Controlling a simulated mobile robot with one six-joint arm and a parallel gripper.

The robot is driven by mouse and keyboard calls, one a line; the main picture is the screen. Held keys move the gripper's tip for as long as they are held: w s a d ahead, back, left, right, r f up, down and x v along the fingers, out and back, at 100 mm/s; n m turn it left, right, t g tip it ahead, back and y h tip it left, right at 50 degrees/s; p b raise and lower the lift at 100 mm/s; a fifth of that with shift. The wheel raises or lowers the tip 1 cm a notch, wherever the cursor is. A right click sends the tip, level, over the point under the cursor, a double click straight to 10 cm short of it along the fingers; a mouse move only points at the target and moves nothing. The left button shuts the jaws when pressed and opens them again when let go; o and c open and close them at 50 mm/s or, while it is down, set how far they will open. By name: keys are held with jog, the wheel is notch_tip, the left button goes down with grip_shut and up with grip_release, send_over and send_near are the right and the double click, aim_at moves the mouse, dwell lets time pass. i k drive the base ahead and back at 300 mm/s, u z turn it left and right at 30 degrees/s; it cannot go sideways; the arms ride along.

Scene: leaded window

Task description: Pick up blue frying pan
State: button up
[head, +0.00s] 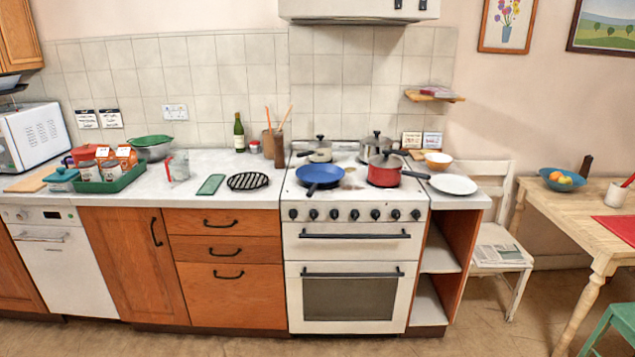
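The blue frying pan (320,174) sits on the front left of the white stove top (349,193). Its dark handle seems to point toward the front left, over the stove's front edge. My gripper is not in view.
A red pot (384,170) with a long dark handle stands right of the pan. A cream pot (319,150) and a steel pot (375,146) stand behind. A black trivet (248,181) lies on the counter to the left. The floor before the stove is clear.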

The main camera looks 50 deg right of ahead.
aim_at(316, 175)
jog(key=z, duration=0.05)
jog(key=i, duration=1)
jog(key=u, duration=0.05)
